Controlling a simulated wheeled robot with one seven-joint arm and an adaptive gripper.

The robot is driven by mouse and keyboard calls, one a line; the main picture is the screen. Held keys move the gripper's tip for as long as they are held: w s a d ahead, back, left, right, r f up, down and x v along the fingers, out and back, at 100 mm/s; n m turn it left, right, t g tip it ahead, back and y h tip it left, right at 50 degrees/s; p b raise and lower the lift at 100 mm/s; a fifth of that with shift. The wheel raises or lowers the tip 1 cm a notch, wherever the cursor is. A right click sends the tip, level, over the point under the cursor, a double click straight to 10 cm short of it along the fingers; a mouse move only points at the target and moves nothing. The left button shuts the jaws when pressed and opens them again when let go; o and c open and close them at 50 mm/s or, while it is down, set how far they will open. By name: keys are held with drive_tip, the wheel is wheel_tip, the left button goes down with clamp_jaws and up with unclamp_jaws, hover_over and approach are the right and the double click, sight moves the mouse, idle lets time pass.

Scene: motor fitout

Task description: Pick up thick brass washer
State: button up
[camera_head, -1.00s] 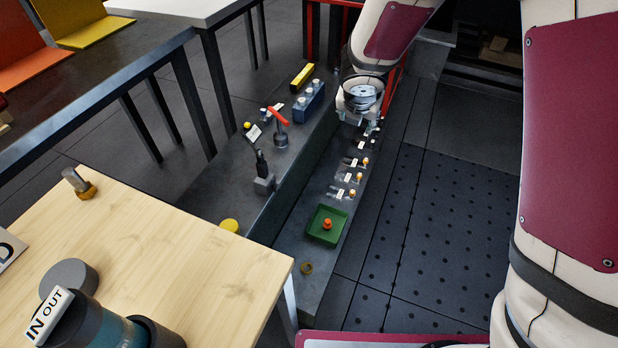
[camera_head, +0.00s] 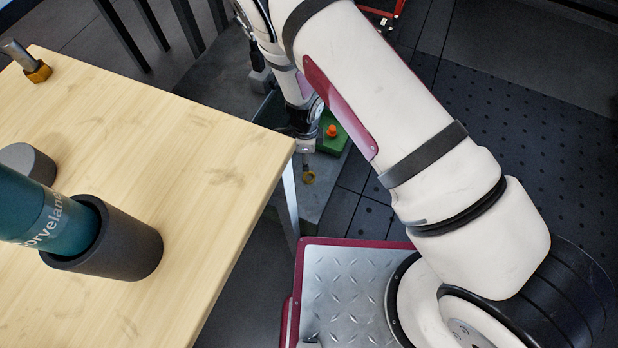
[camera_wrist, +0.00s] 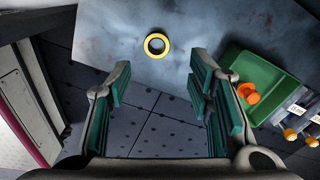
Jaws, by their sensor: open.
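The thick brass washer (camera_wrist: 146,46) lies flat on the grey worktop, near its edge. In the wrist view it shows whole, ahead of the fingertips and roughly midway between them. My gripper (camera_wrist: 160,76) is open and empty, with the two green-padded fingers wide apart. It is apart from the washer. In the head view the washer (camera_head: 309,182) shows just below my gripper (camera_head: 304,150), whose fingers are small and hard to make out there.
A green tray (camera_wrist: 275,73) with an orange knobbed piece (camera_wrist: 250,97) stands close to the right finger. Labelled small parts lie beyond it. A wooden table (camera_head: 200,190) with a dark cup (camera_head: 125,245) stands left of my arm. The worktop around the washer is clear.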

drive_tip(key=b, duration=0.2)
hover_over(309, 176)
drive_tip(key=f, duration=0.6)
drive_tip(key=shift+s+a+f, duration=0.15)
drive_tip(key=shift+a+f, duration=0.05)
drive_tip(key=shift+a, duration=0.2)
drive_tip(key=shift+d+f+b, duration=0.2)
drive_tip(key=shift+f+b, duration=0.55)
drive_tip(key=shift+f, duration=0.6)
drive_tip(key=shift+d+f+b, duration=0.2)
drive_tip(key=shift+f+b, duration=0.5)
drive_tip(key=shift+f, duration=0.6)
drive_tip(key=c, duration=1)
